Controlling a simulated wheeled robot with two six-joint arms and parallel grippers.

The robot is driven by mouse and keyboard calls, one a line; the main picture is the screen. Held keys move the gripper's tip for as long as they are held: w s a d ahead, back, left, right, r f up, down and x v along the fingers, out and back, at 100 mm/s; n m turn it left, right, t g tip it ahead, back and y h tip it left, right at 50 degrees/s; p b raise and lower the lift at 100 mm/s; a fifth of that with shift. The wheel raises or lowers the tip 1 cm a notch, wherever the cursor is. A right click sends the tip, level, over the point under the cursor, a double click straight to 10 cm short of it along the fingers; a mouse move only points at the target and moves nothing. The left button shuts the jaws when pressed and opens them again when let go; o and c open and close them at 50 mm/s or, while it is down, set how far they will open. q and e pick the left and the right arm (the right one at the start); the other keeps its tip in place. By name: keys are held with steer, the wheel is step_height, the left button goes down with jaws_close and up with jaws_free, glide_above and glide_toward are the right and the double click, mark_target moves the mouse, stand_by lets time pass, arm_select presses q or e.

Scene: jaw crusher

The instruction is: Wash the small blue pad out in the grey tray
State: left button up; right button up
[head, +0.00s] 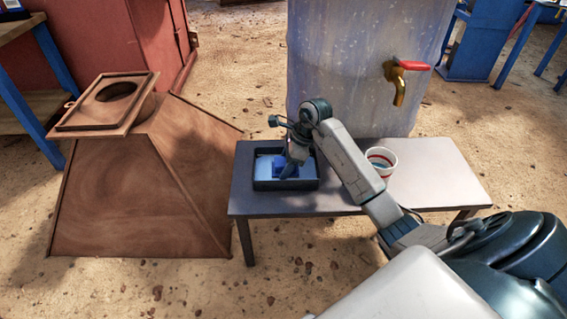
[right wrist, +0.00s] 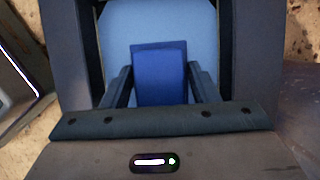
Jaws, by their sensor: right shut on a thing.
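The grey tray (head: 257,184) stands on the left part of a low grey table and holds a light blue surface that looks like water. My right gripper (head: 287,168) reaches down into the tray. It is shut on the small blue pad (right wrist: 159,75), which sits between its two fingers (right wrist: 160,88) in the right wrist view. In the head view the pad (head: 288,171) is partly hidden by the gripper. I cannot tell how deep the pad is in the water. The tray's dark walls (right wrist: 66,60) also show in the right wrist view. My left gripper is not in view.
A white cup with coloured bands (head: 381,160) stands on the grey table (head: 440,175), right of my forearm. Behind is a large pale tank with a red-handled brass tap (head: 399,80). A brown hopper-shaped piece (head: 130,180) stands on the ground at left. The table's right end is clear.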

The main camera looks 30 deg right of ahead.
steer(key=shift+r, duration=0.1)
steer(key=shift+r+p, duration=1.85)
steer(key=shift+r, duration=0.8)
steer(key=shift+r+p, duration=1.65)
steer(key=shift+r, duration=0.85)
